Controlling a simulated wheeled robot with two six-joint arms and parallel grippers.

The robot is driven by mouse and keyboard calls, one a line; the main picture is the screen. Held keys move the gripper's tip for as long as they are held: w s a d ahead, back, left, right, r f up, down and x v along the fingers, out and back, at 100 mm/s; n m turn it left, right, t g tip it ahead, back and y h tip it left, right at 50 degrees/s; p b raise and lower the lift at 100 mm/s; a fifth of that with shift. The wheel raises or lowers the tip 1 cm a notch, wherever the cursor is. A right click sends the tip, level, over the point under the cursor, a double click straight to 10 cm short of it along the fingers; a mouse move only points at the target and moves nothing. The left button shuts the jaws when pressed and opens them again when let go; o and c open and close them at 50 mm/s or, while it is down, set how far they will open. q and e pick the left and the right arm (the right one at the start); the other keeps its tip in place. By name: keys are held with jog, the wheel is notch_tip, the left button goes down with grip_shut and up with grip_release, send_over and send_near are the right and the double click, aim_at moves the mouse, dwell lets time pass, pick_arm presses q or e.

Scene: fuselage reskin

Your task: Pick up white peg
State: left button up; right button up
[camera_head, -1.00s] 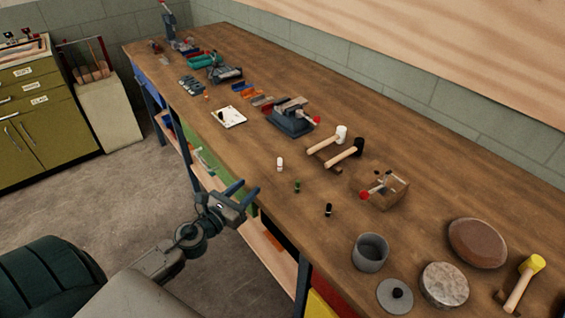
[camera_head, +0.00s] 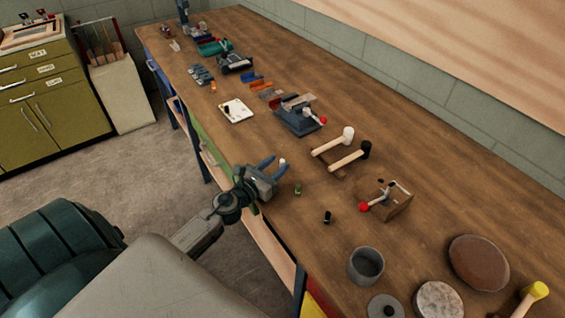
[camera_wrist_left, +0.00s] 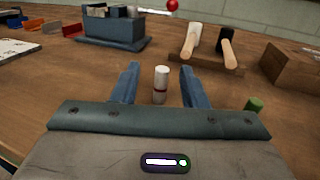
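My left gripper is open and empty. My right gripper is not in view.
A green peg (camera_head: 298,190) and a black peg (camera_head: 327,217) stand to the right on the workbench (camera_head: 235,190). Two mallets (camera_head: 345,150), a blue vise (camera_head: 299,117), a wooden block (camera_head: 395,207) and a grey cup (camera_head: 366,265) lie farther around. A white card (camera_head: 236,111) lies to the left.

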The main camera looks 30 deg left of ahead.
aim_at(281, 162)
pick_arm(q)
jog(key=w, duration=0.2)
jog(key=w+p, duration=0.1)
jog(key=shift+w+d+r, duration=0.1)
jog(key=shift+w+d, duration=0.2)
jog(key=shift+w, duration=0.6)
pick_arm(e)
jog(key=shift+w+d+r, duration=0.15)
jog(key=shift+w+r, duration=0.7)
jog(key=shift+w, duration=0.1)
pick_arm(q)
jog(key=shift+s, duration=0.1)
jog(key=shift+c, duration=0.9)
grip_shut()
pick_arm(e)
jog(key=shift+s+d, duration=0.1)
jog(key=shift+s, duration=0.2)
